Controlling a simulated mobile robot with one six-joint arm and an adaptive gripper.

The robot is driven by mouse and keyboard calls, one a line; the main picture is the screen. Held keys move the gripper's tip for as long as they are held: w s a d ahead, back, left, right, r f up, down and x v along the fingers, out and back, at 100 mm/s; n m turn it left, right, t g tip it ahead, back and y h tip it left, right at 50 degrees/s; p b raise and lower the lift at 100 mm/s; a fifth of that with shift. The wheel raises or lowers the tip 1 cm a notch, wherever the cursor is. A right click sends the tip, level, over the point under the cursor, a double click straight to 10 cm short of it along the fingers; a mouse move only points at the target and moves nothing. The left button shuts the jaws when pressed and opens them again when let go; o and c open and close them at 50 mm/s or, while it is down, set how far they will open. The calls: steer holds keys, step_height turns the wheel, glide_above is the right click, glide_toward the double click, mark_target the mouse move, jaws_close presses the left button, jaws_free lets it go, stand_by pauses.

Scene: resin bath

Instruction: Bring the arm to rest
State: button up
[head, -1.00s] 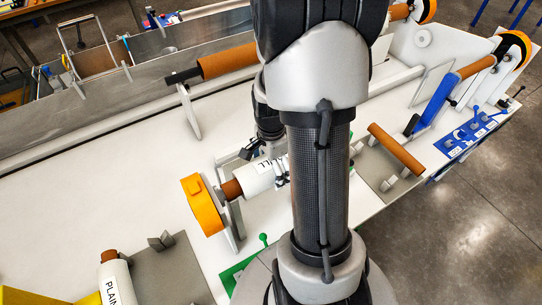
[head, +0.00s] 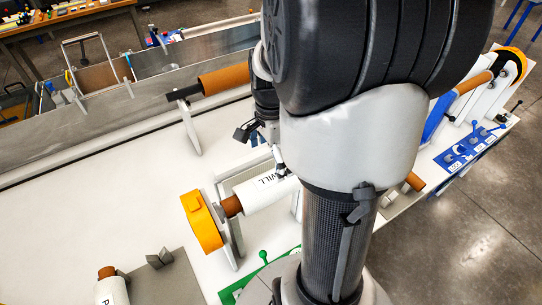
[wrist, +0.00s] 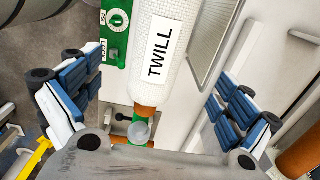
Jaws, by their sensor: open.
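My gripper (wrist: 158,105) is open and empty in the wrist view, with its blue-padded fingers spread wide on either side. Between and beyond them is a white roll labelled TWILL (wrist: 160,45) on a brown core. In the head view the same roll (head: 265,190) sits beside an orange disc (head: 202,222) on the white table. My gripper (head: 277,160) shows there just above the roll, partly hidden behind my arm. I cannot tell how wide the gap to the roll is.
A second white roll (head: 112,291) lies at the lower left. A brown roller (head: 225,79) stands over the table near the grey trough wall (head: 130,105). A blue control panel (head: 468,147) is at the right. The left middle of the table (head: 90,190) is clear.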

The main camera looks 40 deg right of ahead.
stand_by(0.4)
steer(key=shift+a+r+n, duration=0.15)
steer(key=shift+a+n, duration=0.15)
steer(key=s+a+r+n+t+b, duration=0.1)
steer(key=s+a+n+b, duration=0.3)
steer(key=a+n, duration=0.5)
steer(key=s+a+r+n+t+b, duration=0.1)
steer(key=s+a+n+t+b, duration=0.2)
steer(key=a+n, duration=0.7)
steer(key=shift+s+a+r+n+t+b, duration=0.35)
steer(key=shift+s+n+b, duration=0.25)
steer(key=shift+s, duration=0.55)
